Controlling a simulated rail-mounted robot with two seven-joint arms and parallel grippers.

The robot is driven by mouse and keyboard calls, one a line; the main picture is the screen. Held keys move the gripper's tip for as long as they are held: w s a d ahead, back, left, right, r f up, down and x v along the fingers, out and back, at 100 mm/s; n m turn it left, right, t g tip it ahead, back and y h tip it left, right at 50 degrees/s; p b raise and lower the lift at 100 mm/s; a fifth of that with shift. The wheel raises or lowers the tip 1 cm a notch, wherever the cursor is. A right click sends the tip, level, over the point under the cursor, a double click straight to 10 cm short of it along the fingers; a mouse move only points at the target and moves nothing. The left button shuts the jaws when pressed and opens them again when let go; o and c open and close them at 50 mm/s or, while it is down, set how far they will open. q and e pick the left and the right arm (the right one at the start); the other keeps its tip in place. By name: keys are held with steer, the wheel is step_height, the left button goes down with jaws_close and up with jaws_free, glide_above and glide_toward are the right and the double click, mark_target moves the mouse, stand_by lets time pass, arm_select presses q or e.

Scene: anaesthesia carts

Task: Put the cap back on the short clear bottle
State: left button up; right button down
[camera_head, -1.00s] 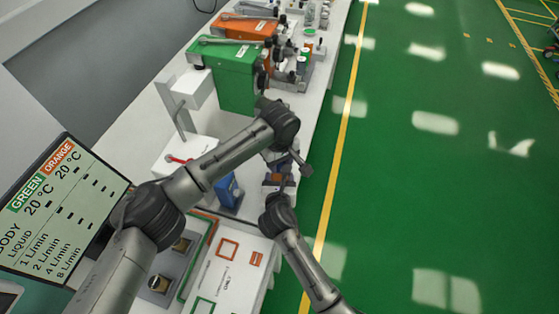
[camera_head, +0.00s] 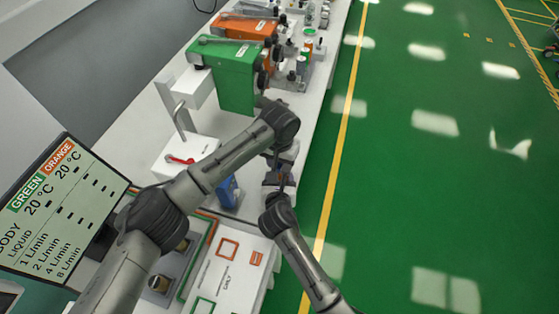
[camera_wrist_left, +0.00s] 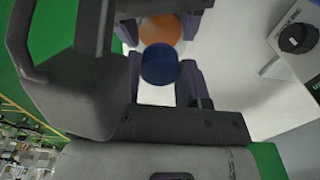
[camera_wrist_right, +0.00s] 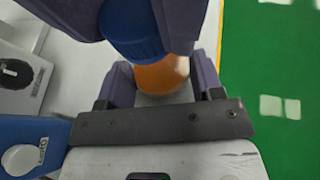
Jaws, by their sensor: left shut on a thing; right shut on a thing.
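A blue cap (camera_wrist_left: 160,65) sits between the fingers of my left gripper (camera_wrist_left: 162,82), which is shut on it. A short bottle with orange contents shows in the left wrist view (camera_wrist_left: 160,28) and right wrist view (camera_wrist_right: 162,75). My right gripper (camera_wrist_right: 162,85) is shut around this bottle. In the right wrist view the cap (camera_wrist_right: 130,28) lies directly against or just over the bottle's end; whether it is seated I cannot tell. In the head view my left gripper (camera_head: 284,158) and right gripper (camera_head: 277,183) meet closely, hiding most of both things.
A blue unit (camera_head: 228,191) stands on the white bench, left of the grippers. A green vaporizer (camera_head: 232,76) and an orange one (camera_head: 245,28) stand farther back. A marked white tray (camera_head: 228,270) lies in front.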

arm_select(q)
steer(key=o, duration=1)
steer(key=shift+r, duration=0.1)
steer(key=shift+r, duration=2.2)
steer(key=shift+c, duration=0.2)
